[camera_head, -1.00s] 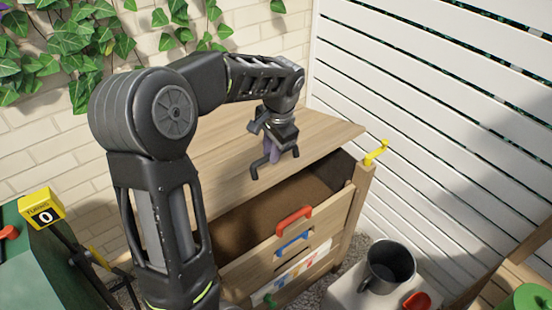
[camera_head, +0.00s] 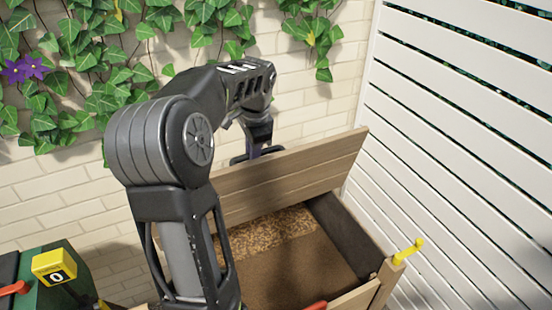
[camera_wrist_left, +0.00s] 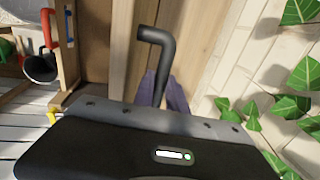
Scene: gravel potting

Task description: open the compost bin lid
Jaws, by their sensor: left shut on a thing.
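The compost bin's wooden lid (camera_head: 300,175) is raised and tilted steeply back toward the brick wall. The wooden bin (camera_head: 352,298) is open, with brown material visible inside. My left gripper (camera_head: 257,148) is at the lid's upper edge, partly hidden by the lid. In the left wrist view, its purplish fingers (camera_wrist_left: 168,90) are shut on the dark bent lid handle (camera_wrist_left: 158,38). My right gripper is not in view.
A yellow hook (camera_head: 408,251) stands on the bin's right corner post. A white slatted fence (camera_head: 455,130) is on the right and an ivy-covered brick wall (camera_head: 300,105) behind. A yellow box (camera_head: 53,266) sits at lower left. A grey mug (camera_wrist_left: 40,67) shows in the wrist view.

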